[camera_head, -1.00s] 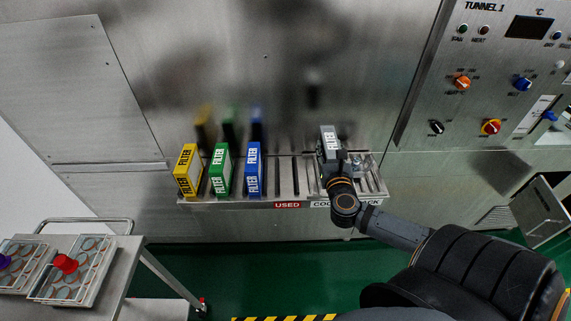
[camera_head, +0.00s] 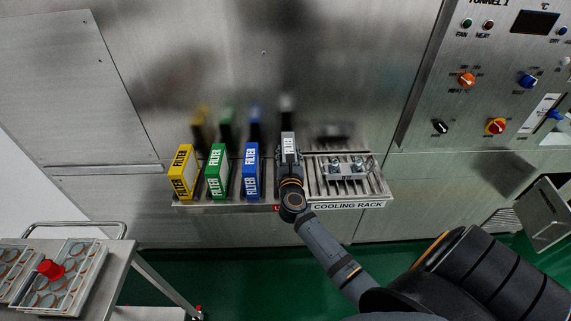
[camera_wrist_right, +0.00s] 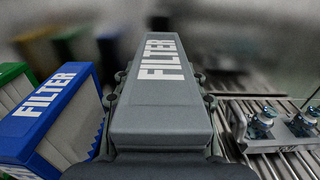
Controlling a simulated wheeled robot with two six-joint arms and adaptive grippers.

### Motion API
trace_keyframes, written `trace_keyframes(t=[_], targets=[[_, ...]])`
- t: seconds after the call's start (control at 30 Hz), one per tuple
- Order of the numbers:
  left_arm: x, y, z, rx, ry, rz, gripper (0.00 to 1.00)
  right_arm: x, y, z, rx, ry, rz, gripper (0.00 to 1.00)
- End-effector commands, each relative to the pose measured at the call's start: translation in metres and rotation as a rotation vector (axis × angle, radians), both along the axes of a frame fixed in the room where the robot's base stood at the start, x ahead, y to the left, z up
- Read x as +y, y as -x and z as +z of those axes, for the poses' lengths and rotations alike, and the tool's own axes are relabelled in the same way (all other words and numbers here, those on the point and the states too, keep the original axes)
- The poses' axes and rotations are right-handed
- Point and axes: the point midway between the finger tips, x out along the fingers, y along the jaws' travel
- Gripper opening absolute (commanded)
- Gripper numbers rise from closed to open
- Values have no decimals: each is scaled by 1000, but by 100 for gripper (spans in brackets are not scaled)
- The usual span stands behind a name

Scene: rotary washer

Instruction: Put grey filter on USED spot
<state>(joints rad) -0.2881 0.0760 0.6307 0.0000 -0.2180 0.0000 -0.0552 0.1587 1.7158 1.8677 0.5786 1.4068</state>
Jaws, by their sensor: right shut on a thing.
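The grey filter (camera_head: 288,144) is upright in my right gripper (camera_head: 290,168), just right of the blue filter, at the USED part of the shelf. In the right wrist view the grey filter (camera_wrist_right: 160,95) fills the middle, with finger parts of my right gripper (camera_wrist_right: 160,100) along both sides of it. Whether its bottom touches the shelf is hidden. The red USED label (camera_head: 277,209) is mostly covered by my right wrist. My left gripper is not in view.
Blue (camera_head: 250,170), green (camera_head: 217,172) and yellow (camera_head: 182,173) filters stand left of the grey one. A metal part with glassy ends (camera_head: 347,170) lies on the cooling rack (camera_head: 378,186) to the right. A trolley (camera_head: 125,250) stands at lower left.

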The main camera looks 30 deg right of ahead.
Motion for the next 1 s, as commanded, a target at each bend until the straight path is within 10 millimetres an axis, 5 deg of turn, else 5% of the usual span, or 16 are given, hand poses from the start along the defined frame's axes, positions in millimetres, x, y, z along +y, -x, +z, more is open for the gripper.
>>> trace_keyframes(t=[0.23, 0.47, 0.83, 0.87, 1.0], targets=[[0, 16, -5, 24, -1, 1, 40, 4, -7, -10, -2, 1, 0, 2], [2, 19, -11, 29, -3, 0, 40, 6, -10, -43, 1, 1, 0, 2], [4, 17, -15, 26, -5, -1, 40, 5, -10, -48, -2, 0, 0, 2], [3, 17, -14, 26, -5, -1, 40, 5, -9, -47, -1, 0, 0, 44], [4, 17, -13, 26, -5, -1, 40, 5, -9, -47, -1, 0, -1, 63]])
